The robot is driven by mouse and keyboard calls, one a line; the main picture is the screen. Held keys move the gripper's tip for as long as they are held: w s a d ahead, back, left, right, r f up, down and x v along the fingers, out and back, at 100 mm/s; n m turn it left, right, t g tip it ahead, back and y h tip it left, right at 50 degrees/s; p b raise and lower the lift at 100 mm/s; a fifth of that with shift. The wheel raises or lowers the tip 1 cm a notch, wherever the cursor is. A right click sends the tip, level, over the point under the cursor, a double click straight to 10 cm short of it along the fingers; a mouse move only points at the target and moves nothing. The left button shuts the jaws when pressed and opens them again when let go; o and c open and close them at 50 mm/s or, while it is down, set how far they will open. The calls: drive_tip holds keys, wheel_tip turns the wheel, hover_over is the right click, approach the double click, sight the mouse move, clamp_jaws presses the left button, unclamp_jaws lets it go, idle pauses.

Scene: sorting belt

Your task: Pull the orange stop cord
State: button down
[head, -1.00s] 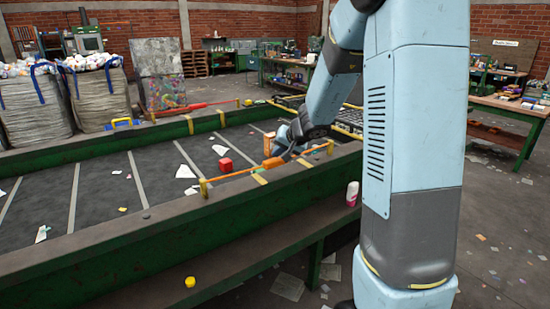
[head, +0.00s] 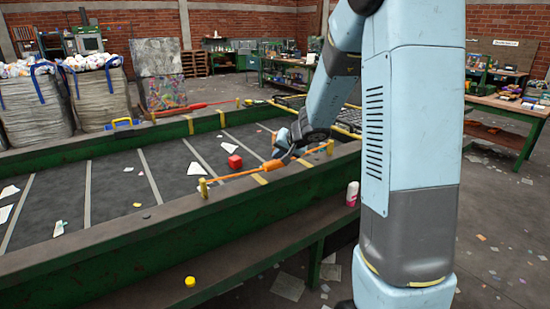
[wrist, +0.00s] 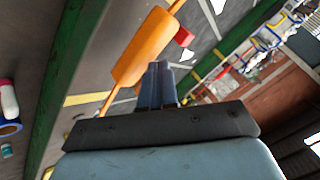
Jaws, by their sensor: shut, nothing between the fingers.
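The orange stop cord (head: 232,175) runs between two yellow posts along the near rim of the belt. Its thicker orange handle (head: 266,166) is at mid-span and also shows large in the wrist view (wrist: 145,45). My gripper (head: 284,157) is at the handle, just on its belt side in the head view. In the wrist view its dark fingers (wrist: 160,72) are together and empty, with their tips close beside the handle's lower right side. I cannot tell whether they touch it. My wrist partly covers the belt behind the cord.
The dark belt (head: 110,185) carries a red block (head: 235,161) and white scraps. A green-sided frame (head: 120,250) borders it. A white and pink bottle (head: 352,193) and a yellow cap (head: 190,282) sit on the near ledge. A second, red cord (head: 190,107) spans the far side.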

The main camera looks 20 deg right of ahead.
sight(278, 162)
drive_tip(key=shift+f, duration=0.5)
idle(0.5)
drive_tip(key=shift+r, duration=2.05)
drive_tip(key=shift+r, duration=0.1)
drive_tip(key=shift+r, duration=2.4)
drive_tip(key=s+a+r+n+g, duration=0.15)
drive_tip(key=s+r, duration=0.25)
drive_tip(key=s, duration=0.5)
drive_tip(key=s+a+r+n, duration=0.2)
drive_tip(key=s+a+r, duration=0.1)
drive_tip(key=s, duration=0.6)
drive_tip(key=s+d+h, duration=0.1)
drive_tip(key=s+h, duration=0.1)
drive_tip(key=s, duration=0.7)
drive_tip(key=s+d+g+h, duration=0.1)
drive_tip(key=s+d, duration=0.1)
drive_tip(key=s, duration=0.7)
drive_tip(key=shift+d+f+n+h, duration=0.25)
drive_tip(key=shift+f+n+h, duration=0.1)
drive_tip(key=shift+h, duration=0.05)
